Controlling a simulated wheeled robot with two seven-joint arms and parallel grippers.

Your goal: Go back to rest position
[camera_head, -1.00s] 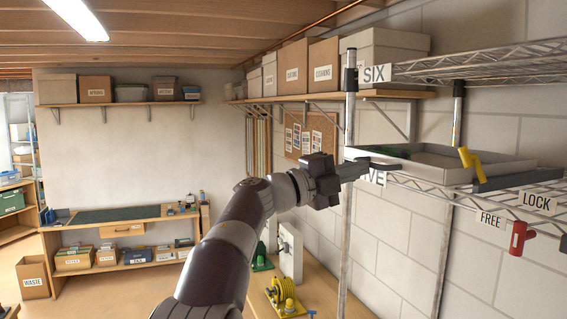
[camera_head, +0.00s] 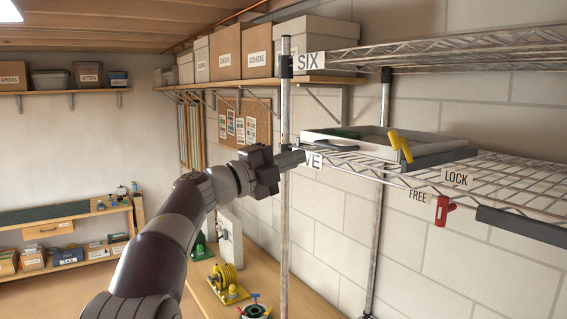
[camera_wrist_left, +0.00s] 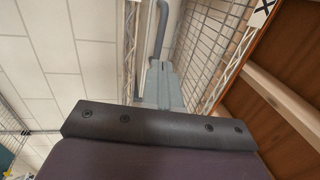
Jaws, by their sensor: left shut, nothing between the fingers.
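My left gripper (camera_head: 299,158) is shut and empty. It points right, beside the front left post of the wire rack and below the left end of a shallow grey tray. I cannot tell whether its tip touches the shelf edge. In the left wrist view its closed fingers (camera_wrist_left: 165,85) point up, with wire shelving around them and nothing held. The tray (camera_head: 440,158) lies on the rack shelf with something green at its left end and a yellow piece (camera_head: 400,146) at its front. My right gripper is not in view.
The wire rack (camera_head: 440,50) fills the right side. A red handle (camera_head: 441,210) hangs at the FREE and LOCK labels. A wooden bench (camera_head: 255,270) below holds a yellow reel (camera_head: 226,280). Open floor lies at the lower left.

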